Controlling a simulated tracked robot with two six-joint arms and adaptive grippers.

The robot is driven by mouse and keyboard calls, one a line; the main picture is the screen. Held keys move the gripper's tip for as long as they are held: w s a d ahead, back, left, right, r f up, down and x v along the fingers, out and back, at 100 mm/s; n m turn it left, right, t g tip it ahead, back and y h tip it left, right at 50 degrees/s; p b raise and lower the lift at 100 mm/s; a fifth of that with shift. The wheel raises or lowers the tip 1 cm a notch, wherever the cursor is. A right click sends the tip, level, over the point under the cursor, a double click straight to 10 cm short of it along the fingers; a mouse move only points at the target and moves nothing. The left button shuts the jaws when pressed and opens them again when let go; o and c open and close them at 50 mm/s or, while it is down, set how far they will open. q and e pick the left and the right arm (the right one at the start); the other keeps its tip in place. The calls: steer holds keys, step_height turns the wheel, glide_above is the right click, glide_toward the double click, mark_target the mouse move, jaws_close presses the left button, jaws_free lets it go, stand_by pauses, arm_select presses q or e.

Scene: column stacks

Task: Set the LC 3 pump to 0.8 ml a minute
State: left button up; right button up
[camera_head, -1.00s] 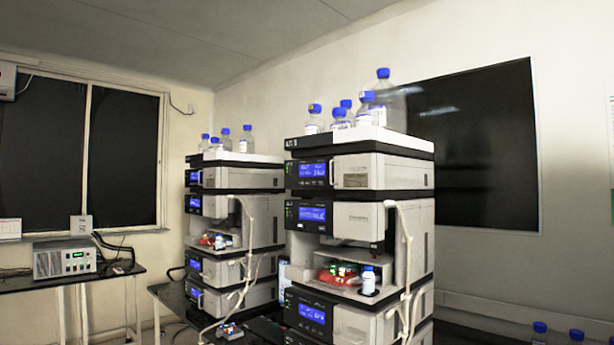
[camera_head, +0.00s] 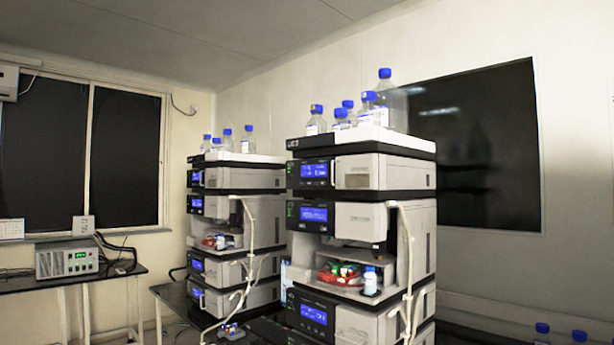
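Two column stacks of white and black modules stand ahead in the head view. The nearer stack (camera_head: 380,175) has a label on its top black edge that seems to read "LC 3" (camera_head: 294,143). Its modules carry lit blue displays: an upper one (camera_head: 314,171), a second (camera_head: 314,214) and a lower one (camera_head: 313,312). The display text is too small to read, and I cannot tell which module is the pump. The farther stack (camera_head: 262,207) stands behind to the left with similar displays. Neither of my grippers is in view.
Blue-capped bottles (camera_head: 385,98) stand on top of both stacks. The nearer stack's open bay holds red and green items (camera_head: 340,273) and a small bottle (camera_head: 370,282). Pale tubing (camera_head: 406,250) hangs in front. A side table (camera_head: 100,276) bears a grey instrument (camera_head: 68,260).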

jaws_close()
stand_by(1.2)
